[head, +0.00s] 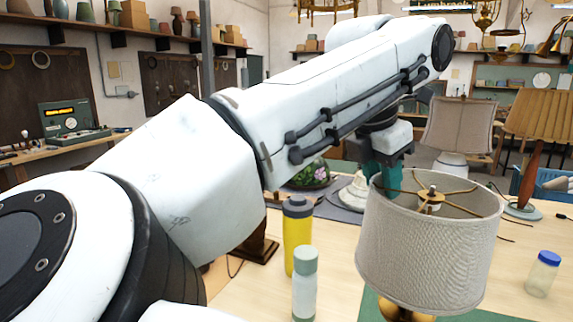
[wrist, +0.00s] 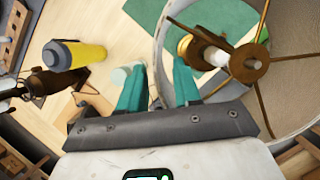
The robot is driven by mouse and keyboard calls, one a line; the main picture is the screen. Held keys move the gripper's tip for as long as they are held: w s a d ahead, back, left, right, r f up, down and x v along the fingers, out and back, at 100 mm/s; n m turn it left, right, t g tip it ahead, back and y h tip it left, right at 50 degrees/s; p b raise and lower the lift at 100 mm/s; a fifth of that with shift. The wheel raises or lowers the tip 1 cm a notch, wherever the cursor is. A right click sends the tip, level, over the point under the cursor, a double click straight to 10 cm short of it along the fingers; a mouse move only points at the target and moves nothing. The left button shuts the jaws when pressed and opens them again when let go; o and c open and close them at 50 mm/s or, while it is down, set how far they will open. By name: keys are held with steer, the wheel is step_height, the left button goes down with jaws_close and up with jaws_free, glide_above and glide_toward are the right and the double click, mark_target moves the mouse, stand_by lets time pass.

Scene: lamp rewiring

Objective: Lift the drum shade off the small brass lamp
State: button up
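The pale grey fabric drum shade (head: 425,250) sits upright on the small brass lamp (head: 400,311), whose base shows only partly below it. Brass spokes meet at a hub inside its open top; the hub (wrist: 250,65) is large in the wrist view. My gripper (head: 382,180) has teal fingers and points down at the shade's far-left rim. In the wrist view my gripper (wrist: 158,70) is open, with the shade's wall (wrist: 157,40) between its fingers, one inside and one outside. I cannot tell whether either finger touches the wall.
A yellow bottle (head: 297,235) and a pale capped bottle (head: 305,285) stand left of the shade. A glass terrarium (head: 309,175) and other shaded lamps (head: 458,125) stand behind. A blue-lidded jar (head: 543,273) is at right. A green mat (head: 370,308) lies under the lamp.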

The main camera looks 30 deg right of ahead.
steer(key=shift+b+x, duration=0.5)
steer(key=shift+x, duration=1)
steer(key=shift+c, duration=0.5)
jaws_close()
steer(key=shift+r, duration=0.2)
step_height(320, 180, up, 15)
steer(key=p, duration=0.7)
